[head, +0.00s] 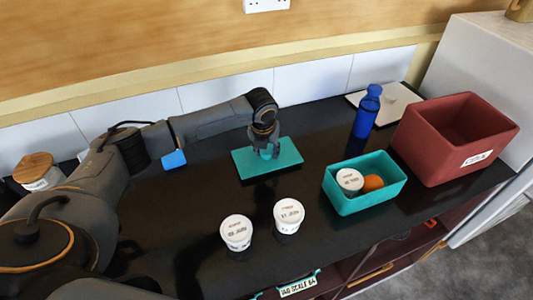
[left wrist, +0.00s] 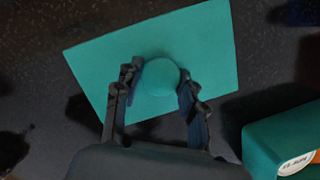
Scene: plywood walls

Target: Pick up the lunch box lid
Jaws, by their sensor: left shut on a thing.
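The teal lunch box lid (head: 285,158) is a flat rectangle near the middle of the dark counter in the head view. It has a round knob in its middle, seen in the left wrist view (left wrist: 160,76). My left gripper (head: 264,150) is above the lid with its fingers on both sides of the knob, shut on it. I cannot tell whether the lid is resting on the counter or slightly raised. The open teal lunch box (head: 342,200) stands to the right, holding a white-lidded cup (head: 350,181) and an orange fruit (head: 372,183). My right gripper is not in view.
Two white cups (head: 236,232) (head: 288,215) stand near the counter's front edge. A blue bottle (head: 366,112), a white board (head: 396,103) and a dark red bin (head: 440,152) are at the right. A wooden-lidded jar (head: 38,172) is at the far left.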

